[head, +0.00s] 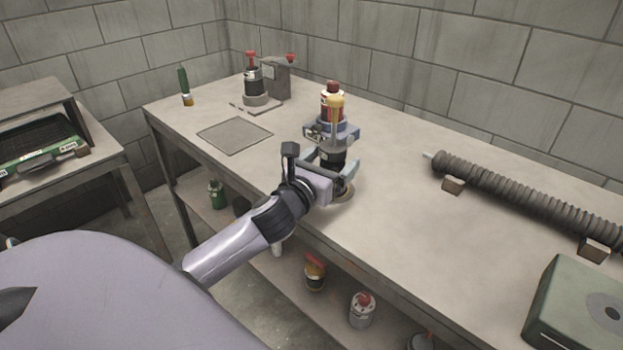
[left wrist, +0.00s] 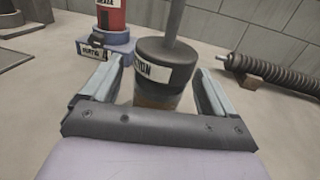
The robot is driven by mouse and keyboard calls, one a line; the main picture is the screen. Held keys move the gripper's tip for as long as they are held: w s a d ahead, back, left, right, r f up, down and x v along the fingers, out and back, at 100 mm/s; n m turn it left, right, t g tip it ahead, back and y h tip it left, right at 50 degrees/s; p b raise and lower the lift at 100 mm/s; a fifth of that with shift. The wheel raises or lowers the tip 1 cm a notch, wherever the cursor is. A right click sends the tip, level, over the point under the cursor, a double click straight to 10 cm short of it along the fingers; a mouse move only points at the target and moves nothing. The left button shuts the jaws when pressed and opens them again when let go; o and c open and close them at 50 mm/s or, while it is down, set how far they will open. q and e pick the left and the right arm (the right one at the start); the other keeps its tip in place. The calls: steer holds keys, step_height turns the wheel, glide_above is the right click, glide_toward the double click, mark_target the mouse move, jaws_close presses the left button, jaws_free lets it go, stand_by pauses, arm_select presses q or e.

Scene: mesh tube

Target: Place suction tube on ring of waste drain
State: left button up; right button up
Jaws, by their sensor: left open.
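The suction tube (head: 333,155) is a dark cylinder with a white label partly reading "CTION" and a rod rising to a yellow top. In the left wrist view the tube (left wrist: 165,62) is between the fingers of my left gripper (left wrist: 158,75), with a gap visible at each side. In the head view my left gripper (head: 332,163) is open around it. I cannot tell which thing is the waste drain; a dark bottle (head: 252,80) with a red top stands on a round base at the back left. My right gripper is not in view.
A red bottle (head: 327,103) on a blue labelled base (head: 350,130) stands just behind the tube. A ribbed hose (head: 510,190) on blocks lies at right, and a green box (head: 575,305) at front right. A flat mesh plate (head: 235,135) lies at left.

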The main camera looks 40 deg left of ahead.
arm_select(q)
steer(key=s, duration=0.6)
steer(key=s+d, duration=0.1)
steer(key=s, duration=0.2)
steer(key=shift+s, duration=0.2)
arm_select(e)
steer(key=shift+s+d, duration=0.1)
